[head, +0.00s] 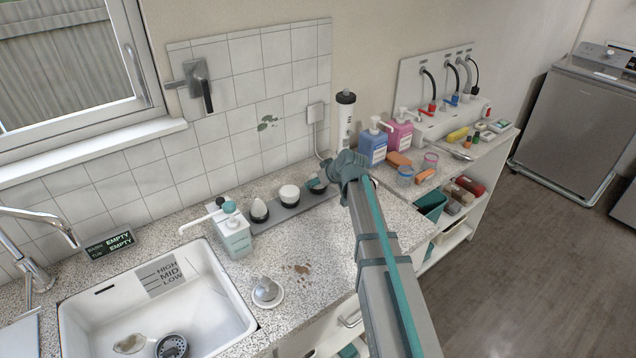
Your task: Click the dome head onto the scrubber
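A grey rack (275,219) on the speckled counter carries a row of small heads: a white-topped one with a dark base (259,210), a rounded white one (289,194), and one partly hidden by my gripper. Which is the dome head is hard to tell; the rounded white one looks most like a dome. My gripper (318,186) is over the rack's right end, at the third head; its fingers are too small and covered to read. An upright white cylinder with a dark cap (345,119) behind my wrist may be the scrubber; its lower end is hidden.
A white soap dispenser (235,233) stands left of the rack, beside the sink (205,310). A metal knob-like piece (267,292) and brown stains (302,269) are on the front counter. Blue (373,147) and pink (400,133) bottles stand to the right.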

